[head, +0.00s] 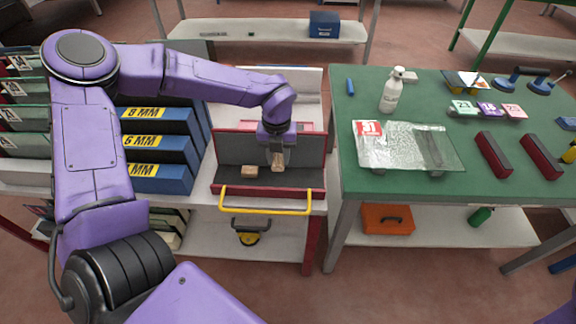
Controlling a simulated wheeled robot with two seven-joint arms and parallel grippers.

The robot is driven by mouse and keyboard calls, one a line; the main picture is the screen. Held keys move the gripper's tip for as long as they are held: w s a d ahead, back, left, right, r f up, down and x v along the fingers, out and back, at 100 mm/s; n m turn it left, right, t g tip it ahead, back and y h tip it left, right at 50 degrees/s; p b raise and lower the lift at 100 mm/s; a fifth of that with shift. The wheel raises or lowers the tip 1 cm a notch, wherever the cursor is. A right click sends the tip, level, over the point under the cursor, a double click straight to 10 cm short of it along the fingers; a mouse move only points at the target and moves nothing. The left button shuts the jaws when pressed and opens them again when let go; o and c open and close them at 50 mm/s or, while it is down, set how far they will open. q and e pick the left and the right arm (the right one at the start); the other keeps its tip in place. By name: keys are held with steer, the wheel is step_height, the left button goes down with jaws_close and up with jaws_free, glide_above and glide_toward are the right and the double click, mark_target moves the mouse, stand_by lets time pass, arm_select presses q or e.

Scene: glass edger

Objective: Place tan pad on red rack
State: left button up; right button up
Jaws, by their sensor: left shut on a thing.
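The red rack (230,190) stands on a pale bench left of the green table, with a grey inside and a yellow bar along its front. My left gripper (278,157) reaches down into the rack from above and is shut on a tan pad (278,167). The held pad is partly hidden by the fingers. I cannot tell whether it touches the rack's floor. A second tan pad (250,171) lies in the rack just left of the gripper. My right gripper is out of view.
On the right, the green table (385,87) holds a glass sheet (410,146), a white bottle (392,92) and two dark red bars (494,154). An orange case (388,218) sits on the shelf below.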

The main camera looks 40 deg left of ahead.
arm_select(q)
glide_above(288, 175)
step_height(288, 175, down, 6)
steer(key=shift+r, duration=0.2)
step_height(288, 175, down, 3)
steer(key=shift+r, duration=0.2)
steer(key=shift+f, duration=0.2)
steer(key=shift+f, duration=0.1)
steer(key=shift+f, duration=0.1)
steer(key=o, duration=1)
step_height(288, 175, up, 13)
steer(key=shift+f, duration=0.2)
